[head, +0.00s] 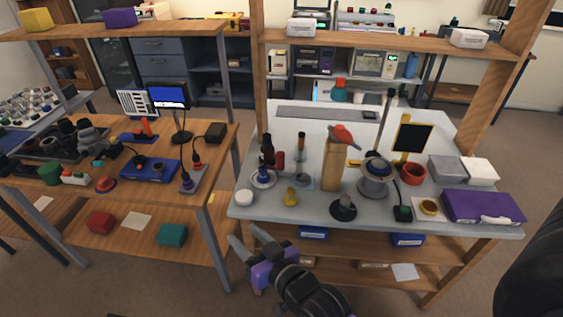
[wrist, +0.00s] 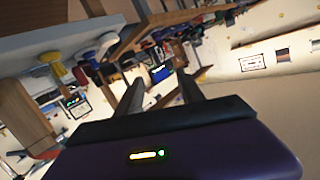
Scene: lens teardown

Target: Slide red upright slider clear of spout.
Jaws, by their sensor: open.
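An upright red-orange piece (head: 147,128) stands on a blue base on the left table; it may be the red slider, but I cannot tell for sure. A red piece lies tilted on top of a tall wooden block (head: 332,165) on the right table. I cannot make out which part is the spout. My gripper (head: 246,238) is open and empty, low in front of the gap between the tables, apart from all these things. Its two spread fingers also show in the wrist view (wrist: 160,80), with nothing between them; the slider cannot be picked out there.
The left table (head: 222,150) holds a small monitor (head: 169,102), a blue box (head: 150,169) and several small devices. The right table (head: 270,212) is crowded with a grey spool (head: 375,180), a red cup (head: 412,173) and a purple box (head: 482,206).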

